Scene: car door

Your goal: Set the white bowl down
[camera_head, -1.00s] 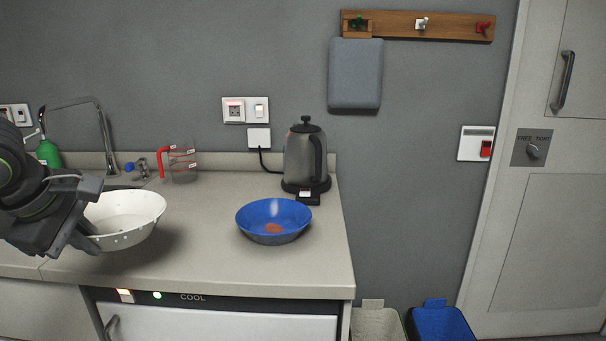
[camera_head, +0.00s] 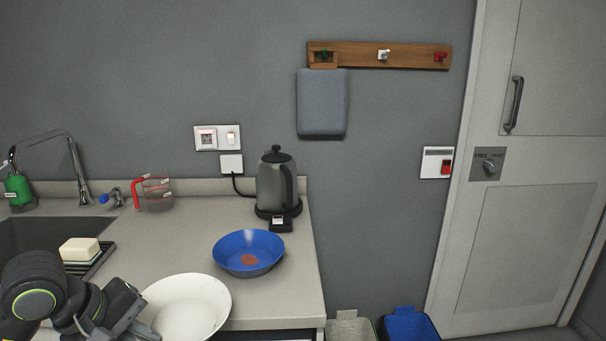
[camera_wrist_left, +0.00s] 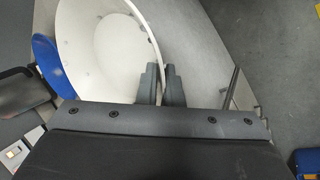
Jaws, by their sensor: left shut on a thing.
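The white bowl (camera_head: 190,303) is at the bottom of the head view, in front of the counter's near edge or over it. Its inside faces up towards the camera. My left gripper (camera_head: 140,322) is shut on its near-left rim. In the left wrist view the fingers (camera_wrist_left: 162,75) pinch the rim of the white bowl (camera_wrist_left: 100,50), which fills the upper left. I cannot tell how high the bowl is, and its underside is hidden. My right gripper is not in view.
A blue bowl (camera_head: 248,262) with a brownish patch inside stands on the counter (camera_head: 160,240), behind and right of the white bowl. A kettle (camera_head: 277,185), a red-handled jug (camera_head: 154,194) and a soap block (camera_head: 80,250) by the sink are further back. Counter between them is clear.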

